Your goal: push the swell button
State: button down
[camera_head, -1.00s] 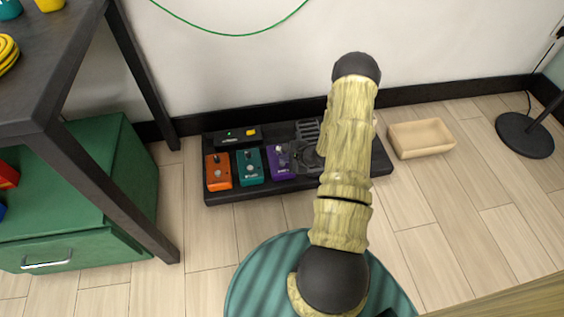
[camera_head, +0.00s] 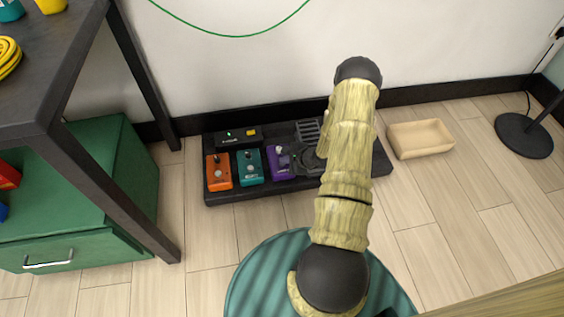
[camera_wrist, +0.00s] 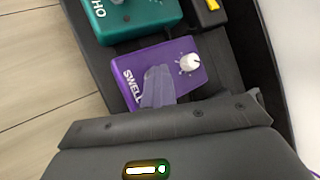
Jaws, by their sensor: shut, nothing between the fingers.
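The purple swell pedal (camera_head: 276,164) sits on the black pedalboard, to the right of a teal pedal. In the wrist view the purple pedal (camera_wrist: 130,65) shows the label "SWELL" and a white knob (camera_wrist: 189,62) with tick marks. My gripper (camera_wrist: 158,86) is shut and empty, its greyish fingertips over the lower middle of the purple pedal, covering part of the label. The swell button is not visible, apparently hidden behind the fingers. I cannot tell whether the tips touch the pedal. In the head view my arm covers the board's right part.
The teal pedal (camera_head: 249,167) and an orange pedal (camera_head: 218,172) stand left of the purple one. A black box with a yellow part (camera_head: 251,133) lies behind them. A beige tray (camera_head: 420,138) is right of the pedalboard (camera_head: 240,195). A green drawer unit (camera_head: 75,200) stands left.

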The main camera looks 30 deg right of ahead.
jog(key=shift+s+r+p, duration=0.1)
jog(key=shift+r+p, duration=0.25)
jog(key=shift+p, duration=0.3)
jog(key=shift+r, duration=0.1)
notch_tip(320, 180, up, 6)
jog(key=p, duration=0.6)
dwell(1.9)
